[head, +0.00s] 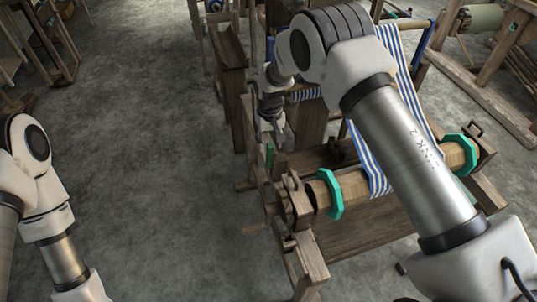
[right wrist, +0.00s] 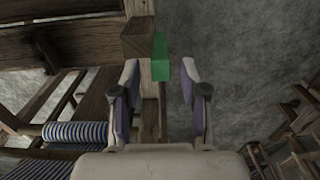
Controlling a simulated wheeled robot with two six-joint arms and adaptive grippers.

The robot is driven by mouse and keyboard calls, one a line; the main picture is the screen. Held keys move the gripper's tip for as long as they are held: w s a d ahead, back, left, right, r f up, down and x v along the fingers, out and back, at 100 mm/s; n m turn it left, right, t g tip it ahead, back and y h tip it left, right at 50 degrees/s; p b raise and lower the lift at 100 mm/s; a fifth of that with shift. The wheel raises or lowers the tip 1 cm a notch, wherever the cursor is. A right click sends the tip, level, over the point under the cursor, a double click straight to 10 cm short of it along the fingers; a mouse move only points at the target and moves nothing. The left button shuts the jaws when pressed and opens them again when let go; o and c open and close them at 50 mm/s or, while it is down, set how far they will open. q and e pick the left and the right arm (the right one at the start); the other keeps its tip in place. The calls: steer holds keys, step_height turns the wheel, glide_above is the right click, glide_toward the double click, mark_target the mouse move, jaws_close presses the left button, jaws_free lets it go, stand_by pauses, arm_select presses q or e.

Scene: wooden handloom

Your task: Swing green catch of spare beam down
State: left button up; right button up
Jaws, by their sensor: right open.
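The green catch (head: 270,157) is a small upright green piece on the left side of the wooden loom, partly behind a post. In the right wrist view the green catch (right wrist: 160,60) stands close to a wooden beam end, in line with the gap between my fingertips. My right gripper (head: 279,136) is just above the catch in the head view. In the right wrist view its fingers (right wrist: 160,78) are spread, one on each side of the catch, with gaps showing. Which timber is the spare beam I cannot tell. My left arm shows at the lower left, its gripper out of frame.
A front beam (head: 352,183) with teal flanges (head: 329,194) carries blue-and-white striped cloth (head: 368,160). Wooden frame posts (head: 232,85) stand close to the gripper. My right arm hides part of the loom. The grey floor (head: 150,130) to the left is open.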

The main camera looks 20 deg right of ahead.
mark_target(271, 160)
steer(key=f+p, duration=0.1)
steer(key=f, duration=0.4)
steer(key=shift+s+f+p, duration=0.15)
steer(key=shift+s+p, duration=0.05)
steer(key=shift+p, duration=0.1)
steer(key=shift+w+f, duration=0.15)
steer(key=shift+f, duration=0.2)
jaws_close()
steer(key=shift+s, duration=0.2)
steer(key=shift+s+t, duration=0.25)
steer(key=shift+t, duration=0.35)
steer(key=shift+s+f+t, duration=0.3)
steer(key=shift+s+t, duration=0.1)
steer(key=shift+t, duration=0.2)
steer(key=t+b, duration=0.1)
steer(key=s+f+t+b, duration=0.1)
steer(key=b, duration=0.1)
steer(key=t+b, duration=0.1)
steer(key=shift+s+f+b, duration=0.15)
steer(key=shift+s+b, duration=0.15)
steer(key=shift+b, duration=0.05)
steer(key=shift+s+t+b, duration=0.25)
steer(key=shift+t+b, duration=0.4)
steer(key=shift+t, duration=0.15)
